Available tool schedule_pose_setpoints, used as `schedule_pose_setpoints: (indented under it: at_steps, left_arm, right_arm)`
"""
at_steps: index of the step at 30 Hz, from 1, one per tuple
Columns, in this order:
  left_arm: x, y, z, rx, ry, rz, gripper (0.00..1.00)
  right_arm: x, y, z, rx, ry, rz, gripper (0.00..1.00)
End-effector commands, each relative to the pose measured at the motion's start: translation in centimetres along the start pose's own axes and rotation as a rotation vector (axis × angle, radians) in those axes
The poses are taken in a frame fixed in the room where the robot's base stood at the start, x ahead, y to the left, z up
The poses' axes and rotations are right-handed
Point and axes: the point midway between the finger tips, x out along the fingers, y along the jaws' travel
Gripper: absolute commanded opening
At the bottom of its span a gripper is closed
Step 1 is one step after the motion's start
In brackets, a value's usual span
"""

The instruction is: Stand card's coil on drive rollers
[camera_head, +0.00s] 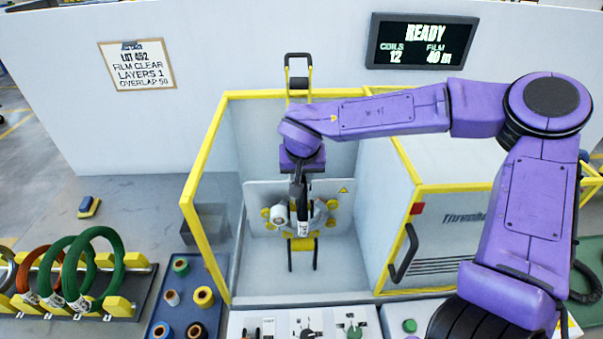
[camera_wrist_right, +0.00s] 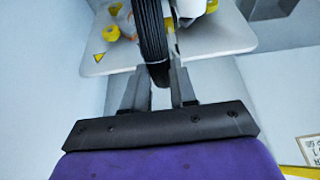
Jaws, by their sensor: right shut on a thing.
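My right gripper (camera_head: 300,170) reaches into the open machine bay from above. In the right wrist view its fingers (camera_wrist_right: 160,98) are shut on a black ribbed coil (camera_wrist_right: 150,35). In the head view the dark coil (camera_head: 293,190) is seen nearly edge-on, upright, with a white tag (camera_head: 303,222). It is in front of the wrapping head (camera_head: 320,213), above the yellow and black rollers (camera_head: 301,244). Whether it touches the rollers cannot be told. The card (camera_head: 138,65) on the wall reads film clear, layers 1, overlap 50. My left gripper is not in view.
Yellow-framed guard walls (camera_head: 190,200) flank the bay. A rack (camera_head: 120,305) holds green and orange coils at the left. Film and tape spools stand on a blue mat (camera_head: 183,318). A control panel (camera_head: 300,322) is in front. The display (camera_head: 422,42) reads ready.

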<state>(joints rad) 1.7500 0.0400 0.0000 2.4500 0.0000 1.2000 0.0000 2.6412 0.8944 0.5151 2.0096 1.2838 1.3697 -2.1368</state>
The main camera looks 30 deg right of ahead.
Motion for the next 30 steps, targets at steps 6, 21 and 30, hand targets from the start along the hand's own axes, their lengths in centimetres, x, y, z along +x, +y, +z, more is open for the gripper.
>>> schedule_pose_setpoints:
  at_steps: [6, 21, 30]
  left_arm:
    - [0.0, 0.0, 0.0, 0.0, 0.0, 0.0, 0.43]
    - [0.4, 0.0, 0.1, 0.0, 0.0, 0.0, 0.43]
    - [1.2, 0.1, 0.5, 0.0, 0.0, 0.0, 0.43]
  right_arm:
    - [0.1, -0.1, 0.0, 0.0, 0.003, -0.002, 0.33]
    - [-1.5, -0.1, 0.1, 0.0, 0.003, -0.002, 0.56]
    - [-8.4, -0.1, 0.1, 0.0, 0.005, -0.003, 0.56]
